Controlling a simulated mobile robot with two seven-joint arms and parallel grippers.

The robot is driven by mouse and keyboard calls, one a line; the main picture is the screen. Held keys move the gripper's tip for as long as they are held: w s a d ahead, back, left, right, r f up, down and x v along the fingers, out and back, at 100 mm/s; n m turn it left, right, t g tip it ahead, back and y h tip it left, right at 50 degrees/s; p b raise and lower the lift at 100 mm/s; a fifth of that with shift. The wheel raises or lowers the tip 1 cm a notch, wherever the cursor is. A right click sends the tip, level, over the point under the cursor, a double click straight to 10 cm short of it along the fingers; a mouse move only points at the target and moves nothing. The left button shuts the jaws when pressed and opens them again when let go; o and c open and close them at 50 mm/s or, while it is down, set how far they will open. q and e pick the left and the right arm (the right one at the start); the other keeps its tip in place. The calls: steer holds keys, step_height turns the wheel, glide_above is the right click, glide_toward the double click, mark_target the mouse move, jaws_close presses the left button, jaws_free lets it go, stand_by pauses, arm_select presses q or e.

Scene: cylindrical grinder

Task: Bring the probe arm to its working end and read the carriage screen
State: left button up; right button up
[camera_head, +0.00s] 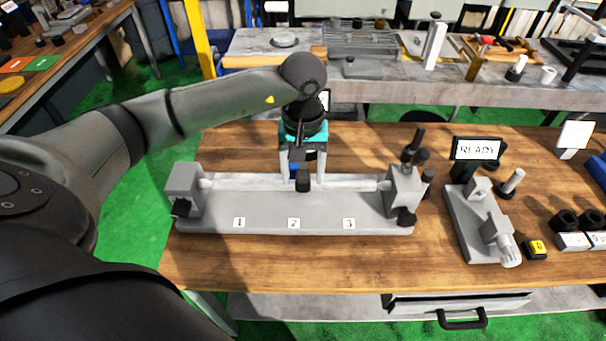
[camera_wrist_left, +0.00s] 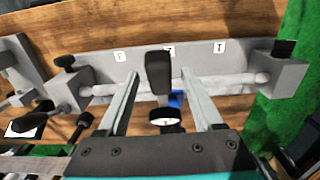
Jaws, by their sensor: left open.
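The grey grinder bed (camera_head: 265,222) lies on the wooden bench, with labels 1, 2 and 3 on its front. A pale cylindrical workpiece (camera_head: 345,184) spans its two end blocks. A carriage with a black-handled probe arm (camera_head: 303,184) stands near label 2. In the left wrist view the black handle (camera_wrist_left: 158,72), a blue part and a round white dial (camera_wrist_left: 166,121) show. My left gripper (camera_head: 298,172) is open, pointing down, its fingers on either side of the handle with gaps visible. A screen (camera_head: 325,100) behind the gripper is mostly hidden and unreadable. My right gripper is not in view.
Black knobs (camera_head: 415,150) rise at the bed's right end. A yellow-topped block (camera_head: 536,249) and black rings lie further right. The bench front is clear.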

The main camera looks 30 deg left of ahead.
arm_select(q)
steer(key=shift+f, duration=0.95)
jaws_close()
stand_by(0.8)
